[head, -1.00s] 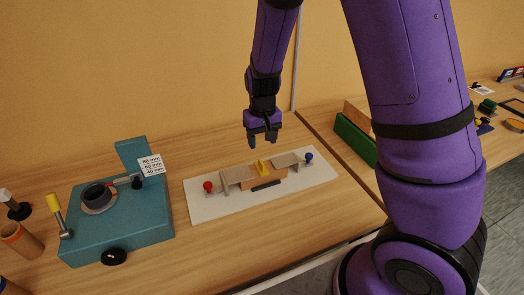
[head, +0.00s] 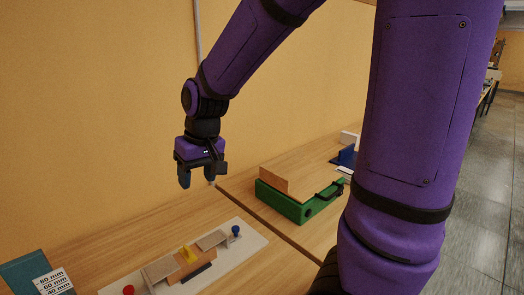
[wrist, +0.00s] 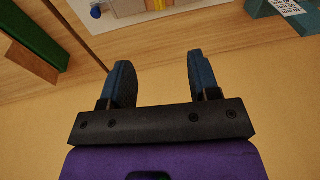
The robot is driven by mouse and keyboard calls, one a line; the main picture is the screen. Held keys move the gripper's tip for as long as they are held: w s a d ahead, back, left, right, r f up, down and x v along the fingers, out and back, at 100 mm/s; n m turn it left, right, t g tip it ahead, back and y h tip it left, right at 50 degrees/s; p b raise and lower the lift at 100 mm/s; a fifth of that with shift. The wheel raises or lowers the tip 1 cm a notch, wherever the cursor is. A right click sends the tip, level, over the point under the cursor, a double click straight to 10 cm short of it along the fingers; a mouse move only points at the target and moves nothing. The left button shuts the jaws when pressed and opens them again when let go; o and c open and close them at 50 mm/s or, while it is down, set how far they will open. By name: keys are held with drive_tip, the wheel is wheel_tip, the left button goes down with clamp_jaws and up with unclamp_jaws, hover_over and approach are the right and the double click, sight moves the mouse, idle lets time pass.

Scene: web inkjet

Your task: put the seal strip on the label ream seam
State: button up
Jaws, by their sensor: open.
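A white board (head: 252,238) on the table holds a low fixture. On it are a tan-orange block (head: 172,279), a yellow piece (head: 187,254) on top, and a dark strip (head: 197,272) along the front. Grey plates flank the block, with a red knob (head: 128,290) and a blue knob (head: 235,230) at the ends. I cannot tell for certain which part is the seal strip or the ream seam. My gripper (head: 198,181) hangs above and behind the board, open and empty. In the wrist view its fingers (wrist: 157,82) are apart, with the board's edge (wrist: 112,22) at the top.
A green fixture (head: 285,202) with a brown upright panel stands right of the board, beyond a dark table seam. A teal device (head: 25,275) with a size card (head: 54,281) is at the lower left. The wall is close behind. Bare wood lies around the board.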

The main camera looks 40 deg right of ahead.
drive_tip(key=s+d+r+t, duration=0.1)
drive_tip(key=s+d+r, duration=0.1)
drive_tip(key=s+r, duration=0.3)
drive_tip(key=s+d+r+t+h, duration=0.1)
drive_tip(key=s+r, duration=0.4)
drive_tip(key=s, duration=0.7)
drive_tip(key=shift+s+d+r+t, duration=0.25)
drive_tip(key=shift+d+r+t, duration=0.15)
drive_tip(key=shift+t, duration=0.2)
